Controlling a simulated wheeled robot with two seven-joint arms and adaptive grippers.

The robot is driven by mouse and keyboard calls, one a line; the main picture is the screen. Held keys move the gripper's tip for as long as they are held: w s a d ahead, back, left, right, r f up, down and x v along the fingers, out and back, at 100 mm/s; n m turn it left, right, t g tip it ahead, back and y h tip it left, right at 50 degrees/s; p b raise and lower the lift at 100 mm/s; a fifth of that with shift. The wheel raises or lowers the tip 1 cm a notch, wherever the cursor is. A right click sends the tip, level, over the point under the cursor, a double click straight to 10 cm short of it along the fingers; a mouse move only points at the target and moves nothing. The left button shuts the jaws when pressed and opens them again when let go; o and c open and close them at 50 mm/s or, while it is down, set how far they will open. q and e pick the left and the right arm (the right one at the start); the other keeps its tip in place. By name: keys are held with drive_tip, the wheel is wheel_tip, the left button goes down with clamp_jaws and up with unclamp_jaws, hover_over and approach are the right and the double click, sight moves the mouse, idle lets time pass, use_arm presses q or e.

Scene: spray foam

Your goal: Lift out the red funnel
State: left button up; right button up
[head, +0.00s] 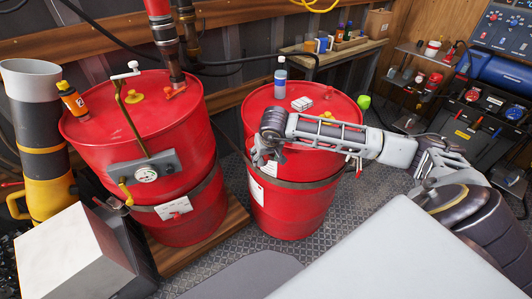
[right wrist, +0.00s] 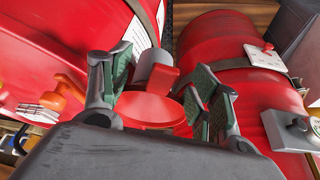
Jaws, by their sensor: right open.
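The red funnel (right wrist: 150,108) shows in the right wrist view, between the two green-padded fingers of my right gripper (right wrist: 160,80). A grey cylinder (right wrist: 156,72) and a small red piece sit just beyond its rim. I cannot tell how the funnel is seated. My right gripper is open, with a finger on either side of the funnel and no clear grip on it. In the head view my right gripper (head: 262,152) is at the left front side of the right red drum (head: 290,205), and I cannot make out the funnel there. My left gripper is not in view.
The left red drum (head: 180,215) stands close by, with a gauge (head: 146,173) and an orange bottle (head: 71,98). A blue-white bottle (head: 280,77) and a white stack (head: 302,103) are on the right drum's lid. Metal floor (head: 250,248) is clear in front.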

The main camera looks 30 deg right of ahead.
drive_tip(key=shift+f, duration=0.2)
drive_tip(key=shift+c, duration=0.3)
clamp_jaws()
drive_tip(key=shift+r, duration=0.1)
drive_tip(key=shift+r+p, duration=0.65)
drive_tip(key=shift+r, duration=0.75)
drive_tip(key=shift+b, duration=0.3)
